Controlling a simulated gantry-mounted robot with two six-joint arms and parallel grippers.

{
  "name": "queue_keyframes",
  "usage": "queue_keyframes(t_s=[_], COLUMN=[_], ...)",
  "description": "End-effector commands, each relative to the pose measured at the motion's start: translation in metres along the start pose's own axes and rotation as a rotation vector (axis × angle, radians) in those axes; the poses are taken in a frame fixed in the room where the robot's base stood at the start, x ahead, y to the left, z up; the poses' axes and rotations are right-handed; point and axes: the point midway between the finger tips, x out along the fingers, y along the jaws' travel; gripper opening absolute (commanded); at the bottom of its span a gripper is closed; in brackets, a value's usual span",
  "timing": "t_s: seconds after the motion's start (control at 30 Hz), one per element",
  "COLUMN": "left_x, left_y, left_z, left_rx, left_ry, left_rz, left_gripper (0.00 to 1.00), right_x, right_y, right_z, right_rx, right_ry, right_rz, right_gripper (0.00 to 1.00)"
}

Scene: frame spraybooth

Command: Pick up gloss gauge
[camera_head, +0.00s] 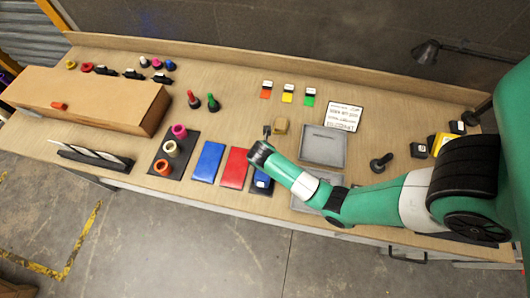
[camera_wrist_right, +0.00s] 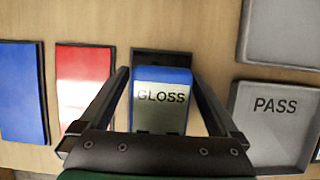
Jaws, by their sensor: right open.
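The gloss gauge (camera_wrist_right: 160,108) is a small blue block with a grey face marked GLOSS. It sits on a dark pad (camera_wrist_right: 150,58) on the bench. In the head view the gauge (camera_head: 262,183) shows partly, just below my right wrist. My right gripper (camera_wrist_right: 160,74) is open, with one finger on each side of the gauge and a gap visible on both sides. The lower end of the gauge is close to the gripper's palm; whether they touch I cannot tell. In the head view my right arm hides the fingers. My left gripper is not in view.
A red panel (camera_wrist_right: 82,85) and a blue panel (camera_wrist_right: 22,92) lie left of the gauge. A grey PASS tray (camera_wrist_right: 275,150) lies right of it, with another grey tray (camera_head: 323,147) behind. Bare wood lies behind the panels.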

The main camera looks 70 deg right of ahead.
Motion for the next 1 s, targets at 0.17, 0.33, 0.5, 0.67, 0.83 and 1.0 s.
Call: queue_keyframes(t_s=[0.17, 0.33, 0.5, 0.67, 0.83, 1.0], left_x=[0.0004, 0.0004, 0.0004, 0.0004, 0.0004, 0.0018], left_y=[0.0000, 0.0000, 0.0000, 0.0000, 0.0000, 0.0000], left_z=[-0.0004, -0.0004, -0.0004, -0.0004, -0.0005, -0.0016], left_rx=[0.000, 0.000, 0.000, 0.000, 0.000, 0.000], left_ry=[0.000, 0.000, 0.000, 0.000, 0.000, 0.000], left_rz=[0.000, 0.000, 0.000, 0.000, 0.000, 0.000], left_gripper=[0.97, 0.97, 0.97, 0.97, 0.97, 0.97], right_x=[-0.0008, -0.0009, -0.0009, -0.0010, -0.0013, -0.0045], right_y=[0.0001, 0.0001, 0.0000, 0.0000, 0.0003, 0.0005], right_z=[0.0002, 0.0002, 0.0002, 0.0002, 0.0005, 0.0019], right_rx=[0.000, 0.000, 0.000, 0.000, 0.000, 0.001], right_ry=[0.000, 0.000, 0.000, 0.000, -0.001, -0.001], right_rz=[0.000, 0.000, 0.000, 0.000, 0.001, 0.001], right_gripper=[0.81, 0.51, 0.20, 0.00, 0.00, 0.00])
